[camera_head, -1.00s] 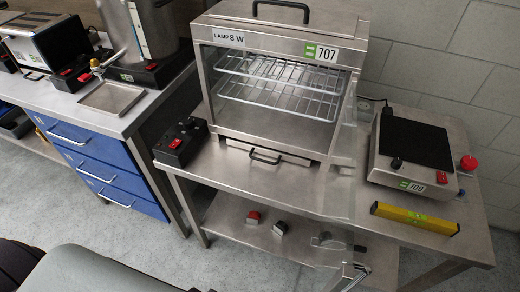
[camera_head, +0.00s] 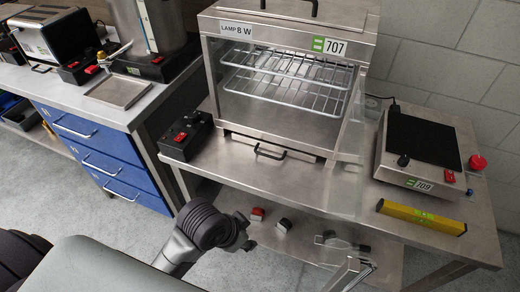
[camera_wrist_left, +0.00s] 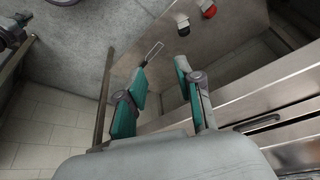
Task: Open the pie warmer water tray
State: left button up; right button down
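The steel pie warmer (camera_head: 275,115) stands on a steel table, tagged 707. Its water tray has a low front with a dark bar handle (camera_head: 270,152) below the glass; the tray looks shut. In the left wrist view a dark handle (camera_wrist_left: 257,122) on a steel front, which looks like the same one, is right of my fingers. My left arm shows at the lower middle of the head view, below the table top; its fingers cannot be made out there. In the wrist view my left gripper (camera_wrist_left: 162,66) is open and empty, apart from the handle.
A black control box (camera_head: 186,136) stands left of the warmer. The lower shelf (camera_head: 300,235) holds small switches. Blue drawers (camera_head: 100,155) stand left. The table front before the tray is bare.

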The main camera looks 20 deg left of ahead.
pick_arm(q)
jog(key=w+d+r+m+h, duration=0.1)
jog(key=w+d+r+m, duration=0.3)
jog(key=w, duration=0.3)
jog(key=m+g+y, duration=0.2)
jog(key=m+y, duration=0.1)
jog(key=m, duration=0.5)
send_near(260, 155)
jog(key=f, duration=0.2)
jog(key=w+f, duration=0.1)
jog(key=f, duration=0.4)
jog(key=shift+w+d+f+p, duration=0.1)
jog(key=shift+w+f+p, duration=0.15)
jog(key=shift+w+p, duration=0.05)
grip_shut()
